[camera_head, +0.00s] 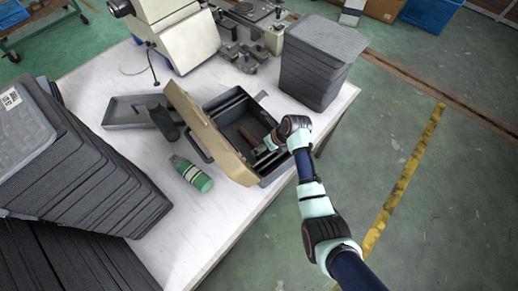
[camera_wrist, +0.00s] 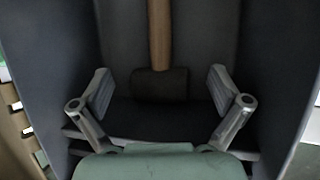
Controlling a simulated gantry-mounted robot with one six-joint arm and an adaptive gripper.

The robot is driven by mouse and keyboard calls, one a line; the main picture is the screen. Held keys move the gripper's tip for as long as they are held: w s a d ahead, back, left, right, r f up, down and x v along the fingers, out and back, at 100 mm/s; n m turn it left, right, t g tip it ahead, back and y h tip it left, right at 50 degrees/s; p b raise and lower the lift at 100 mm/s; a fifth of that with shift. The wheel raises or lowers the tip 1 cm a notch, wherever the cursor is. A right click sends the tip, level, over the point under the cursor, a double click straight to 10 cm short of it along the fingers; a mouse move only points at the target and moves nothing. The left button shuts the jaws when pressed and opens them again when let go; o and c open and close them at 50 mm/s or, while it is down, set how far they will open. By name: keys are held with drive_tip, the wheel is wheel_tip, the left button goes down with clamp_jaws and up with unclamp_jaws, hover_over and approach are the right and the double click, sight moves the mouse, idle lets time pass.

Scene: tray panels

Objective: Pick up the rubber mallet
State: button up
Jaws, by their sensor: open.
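The rubber mallet has a wooden handle and a black head. Its brown handle (camera_head: 248,137) shows inside the open toolbox (camera_head: 228,104) in the head view. The wrist view shows the mallet's black head (camera_wrist: 160,86) low in the middle, with the handle running up and away. My gripper (camera_wrist: 160,74) is open, with one finger on each side of the head and a clear gap to both. In the head view my gripper (camera_head: 262,151) is over the right part of the toolbox, and my arm hides some of the box there.
The toolbox's tan lid (camera_head: 208,128) stands raised on its left side. A green bottle (camera_head: 194,176) lies left of it on the white table (camera_head: 155,215). A grey tray (camera_head: 124,111), dark tray stacks (camera_head: 318,65) and a machine (camera_head: 178,35) stand around it.

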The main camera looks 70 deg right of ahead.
drive_tip(key=x, duration=0.3)
drive_tip(key=shift+f+b, duration=0.15)
drive_tip(key=shift+b, duration=0.25)
clamp_jaws()
